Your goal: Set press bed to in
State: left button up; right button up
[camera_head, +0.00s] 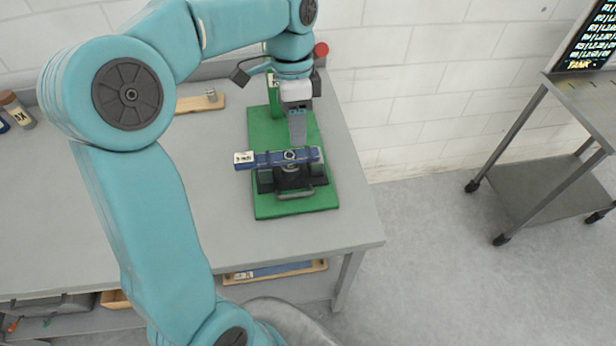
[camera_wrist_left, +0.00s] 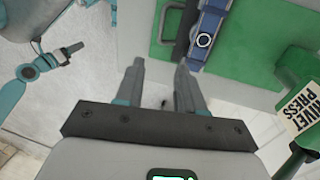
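The green rivet press (camera_head: 318,195) stands on the grey table, and its label and green body show in the left wrist view (camera_wrist_left: 255,45). Its dark press bed (camera_head: 265,182) carries a blue bar (camera_head: 270,159) lying crosswise, which also shows in the wrist view (camera_wrist_left: 212,22). A grey handle (camera_head: 294,193) is on the bed's front. My left gripper (camera_head: 298,143) points down over the press, close behind the bar in the head view. In the wrist view its fingers (camera_wrist_left: 160,67) are apart with nothing between them. My right gripper (camera_wrist_left: 68,52) appears small in the wrist view; its finger state is unclear.
A wooden block with a small metal part (camera_head: 211,96) and brown-capped bottles (camera_head: 14,106) are on the table. A tray (camera_head: 275,271) lies on the shelf below. A metal cart with a screen (camera_head: 590,40) stands right. The table's front middle is clear.

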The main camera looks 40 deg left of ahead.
aim_at(300, 194)
pick_arm(q)
jog(key=f, duration=0.5)
jog(key=s+d+f, duration=0.1)
jog(key=f, duration=0.4)
jog(key=s+f, duration=0.1)
jog(key=f, duration=0.4)
jog(key=shift+d+p, duration=0.3)
jog(key=shift+d, duration=0.1)
jog(key=shift+s+d+f, duration=0.15)
jog(key=shift+d+f, duration=0.1)
jog(key=shift+f, duration=0.15)
jog(key=shift+w+a+f, duration=0.15)
jog(key=shift+w+f, duration=0.05)
jog(key=shift+s+r, duration=0.1)
jog(key=shift+s, duration=0.05)
grip_shut()
